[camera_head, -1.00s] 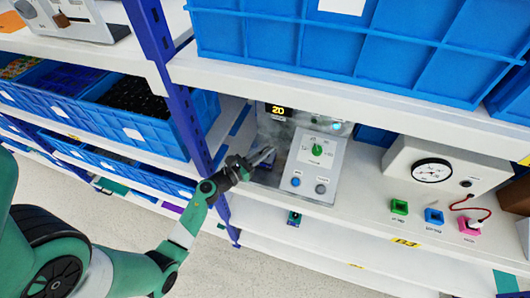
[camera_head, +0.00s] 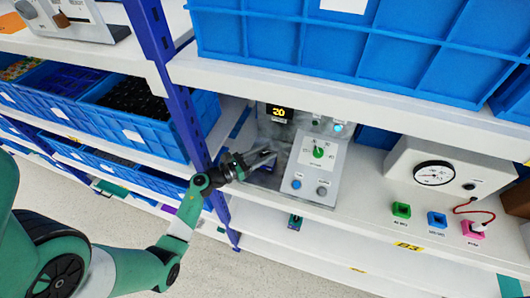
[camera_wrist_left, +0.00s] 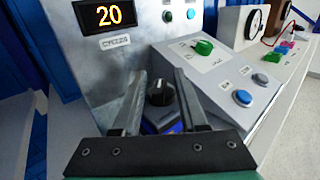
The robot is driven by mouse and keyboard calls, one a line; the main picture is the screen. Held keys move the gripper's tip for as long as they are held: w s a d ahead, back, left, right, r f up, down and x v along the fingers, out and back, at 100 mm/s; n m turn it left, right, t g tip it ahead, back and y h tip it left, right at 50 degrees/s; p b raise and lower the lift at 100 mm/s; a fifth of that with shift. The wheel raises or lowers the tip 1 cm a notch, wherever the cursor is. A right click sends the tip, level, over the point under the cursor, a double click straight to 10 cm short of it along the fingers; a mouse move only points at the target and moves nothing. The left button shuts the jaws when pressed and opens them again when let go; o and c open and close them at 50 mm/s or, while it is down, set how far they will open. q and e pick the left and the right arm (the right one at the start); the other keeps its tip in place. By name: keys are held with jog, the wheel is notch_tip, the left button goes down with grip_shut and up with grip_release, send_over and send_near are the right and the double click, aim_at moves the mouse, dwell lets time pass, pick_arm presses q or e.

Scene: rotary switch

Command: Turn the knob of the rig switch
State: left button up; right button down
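My left gripper (camera_head: 268,158) is open, just left of the sloped control panel in the head view. In the left wrist view its two fingers (camera_wrist_left: 160,78) stand apart on either side of a black knob (camera_wrist_left: 160,92) on a blue base. The knob sits low, in front of a grey metal upright, with a light mark on top. Contact between fingers and knob does not show. A green knob (camera_head: 318,152) sits on the light grey sloped panel (camera_head: 322,168); it also shows in the left wrist view (camera_wrist_left: 203,47). My right gripper is not in view.
A display (camera_wrist_left: 104,16) on the upright reads 20. The panel has a blue button (camera_head: 296,184) and a grey button (camera_head: 322,190). A gauge box (camera_head: 440,160) and coloured sockets stand to the right. The upper shelf edge and a blue post (camera_head: 187,120) are close to the arm.

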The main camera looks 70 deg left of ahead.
pick_arm(q)
jog(key=s+d, duration=0.2)
jog(key=s, duration=0.9)
jog(key=shift+s, duration=0.2)
